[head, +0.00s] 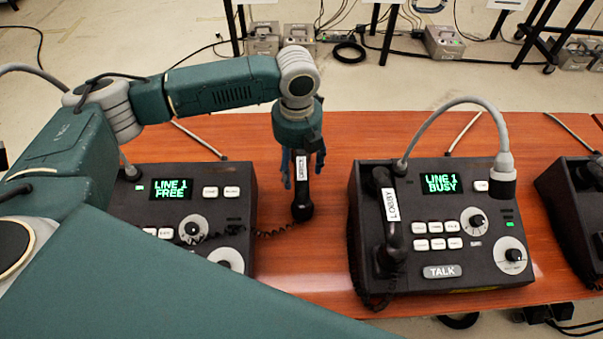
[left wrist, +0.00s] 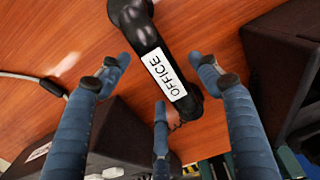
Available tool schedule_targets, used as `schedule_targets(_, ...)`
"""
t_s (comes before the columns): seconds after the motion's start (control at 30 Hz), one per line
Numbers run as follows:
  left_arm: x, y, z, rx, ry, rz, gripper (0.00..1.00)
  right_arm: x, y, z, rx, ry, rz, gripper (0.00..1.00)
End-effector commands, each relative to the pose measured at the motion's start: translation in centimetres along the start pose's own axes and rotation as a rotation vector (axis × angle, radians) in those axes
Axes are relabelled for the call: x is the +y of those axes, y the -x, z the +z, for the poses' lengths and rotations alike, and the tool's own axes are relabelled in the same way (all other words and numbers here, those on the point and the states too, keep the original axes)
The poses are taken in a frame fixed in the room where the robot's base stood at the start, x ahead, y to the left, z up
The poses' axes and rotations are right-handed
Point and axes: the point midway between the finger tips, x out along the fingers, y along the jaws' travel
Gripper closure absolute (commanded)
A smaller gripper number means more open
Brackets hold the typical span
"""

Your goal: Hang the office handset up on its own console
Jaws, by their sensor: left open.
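The office handset (head: 302,205) is black with a white label and lies on the table between two consoles. In the left wrist view its label reads OFFICE on the handset (left wrist: 135,20). My left gripper (head: 303,172) is open directly above it, its blue fingers spread around the label end, not closed on it. In the left wrist view the fingers of my left gripper (left wrist: 160,78) stand either side of the handset. A coiled cord runs from the handset towards the left console (head: 240,205), whose screen reads LINE 1 FREE. My arm hides that console's left part and cradle.
The right console (head: 455,275) reads LINE 1 BUSY and carries a handset (head: 388,235) labelled LOBBY. A grey gooseneck microphone (head: 503,165) arches over it. Another dark console (head: 575,205) is at the right edge. Bare wooden table (head: 330,255) lies between the left and right consoles.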

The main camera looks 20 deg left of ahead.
Motion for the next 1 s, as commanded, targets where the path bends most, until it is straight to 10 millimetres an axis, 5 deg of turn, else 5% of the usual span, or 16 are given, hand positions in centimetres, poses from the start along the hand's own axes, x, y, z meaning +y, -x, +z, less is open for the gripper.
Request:
schedule_targets(0.37, 0.02, -1.48, 0.03, -0.001, 0.000, 0.000, 0.36, -0.03, 0.09, -0.01, 0.000, 0.000, 0.000, 1.00)
schedule_targets(0.7, -0.01, -1.40, 0.06, -0.002, 0.000, -0.001, 0.99, -0.03, 0.10, 0.00, 0.000, 0.000, 0.000, 1.00)
schedule_targets(1.0, -0.04, -0.95, 0.10, -0.003, 0.001, -0.002, 0.99, -0.03, 0.08, -0.01, 0.000, 0.001, 0.000, 1.00)
